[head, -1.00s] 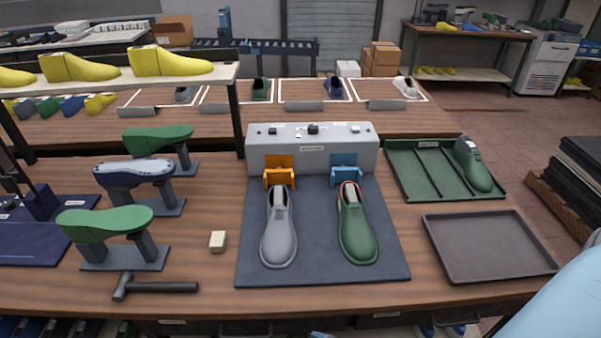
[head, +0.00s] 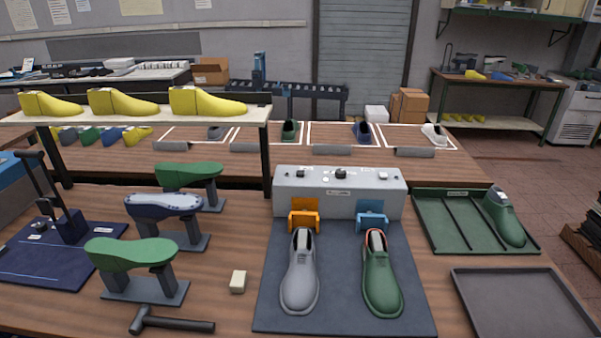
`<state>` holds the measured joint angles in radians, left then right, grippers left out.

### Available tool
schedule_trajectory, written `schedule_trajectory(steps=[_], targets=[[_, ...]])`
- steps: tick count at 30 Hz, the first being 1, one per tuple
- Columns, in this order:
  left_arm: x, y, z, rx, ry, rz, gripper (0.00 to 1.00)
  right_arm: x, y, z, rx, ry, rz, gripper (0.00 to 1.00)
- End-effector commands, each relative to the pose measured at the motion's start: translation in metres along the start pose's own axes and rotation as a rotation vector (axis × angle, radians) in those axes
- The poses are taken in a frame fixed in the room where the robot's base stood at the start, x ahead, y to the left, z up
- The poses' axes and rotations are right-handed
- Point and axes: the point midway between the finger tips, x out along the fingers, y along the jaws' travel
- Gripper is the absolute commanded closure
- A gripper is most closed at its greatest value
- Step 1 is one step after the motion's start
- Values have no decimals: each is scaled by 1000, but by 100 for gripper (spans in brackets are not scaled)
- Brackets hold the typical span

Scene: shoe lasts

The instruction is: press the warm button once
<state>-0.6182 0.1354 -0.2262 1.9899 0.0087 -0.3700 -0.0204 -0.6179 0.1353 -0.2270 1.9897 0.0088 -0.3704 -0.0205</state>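A grey control box (head: 290,195) stands at the back of a dark mat (head: 340,305) on the wooden bench. Its top carries a dark button (head: 302,173) at the left, a black knob (head: 340,173) in the middle and a pale button (head: 383,175) at the right. The labels are too small to read, so I cannot tell which is the warm button. An orange clamp (head: 304,219) and a blue clamp (head: 371,220) sit at the box's front. A grey shoe (head: 300,280) and a green shoe (head: 380,280) stand before them. Neither gripper is in view.
Green and blue-white lasts on stands (head: 145,288), a hammer (head: 175,325) and a small cream block (head: 238,281) are to the left. A shelf of yellow lasts (head: 205,102) rises behind them. A green tray (head: 455,235) with a green shoe and an empty grey tray (head: 525,305) are right.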

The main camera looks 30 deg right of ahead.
Motion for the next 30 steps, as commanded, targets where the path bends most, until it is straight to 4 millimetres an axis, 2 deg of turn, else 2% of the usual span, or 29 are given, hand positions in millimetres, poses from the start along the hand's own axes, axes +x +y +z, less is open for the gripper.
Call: schedule_trajectory(steps=[1, 4, 5, 30], targets=[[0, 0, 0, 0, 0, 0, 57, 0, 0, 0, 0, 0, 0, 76], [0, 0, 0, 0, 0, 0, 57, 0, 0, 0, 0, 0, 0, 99], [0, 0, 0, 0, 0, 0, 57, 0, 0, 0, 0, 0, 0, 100], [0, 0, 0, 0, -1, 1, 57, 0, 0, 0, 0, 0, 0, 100]])
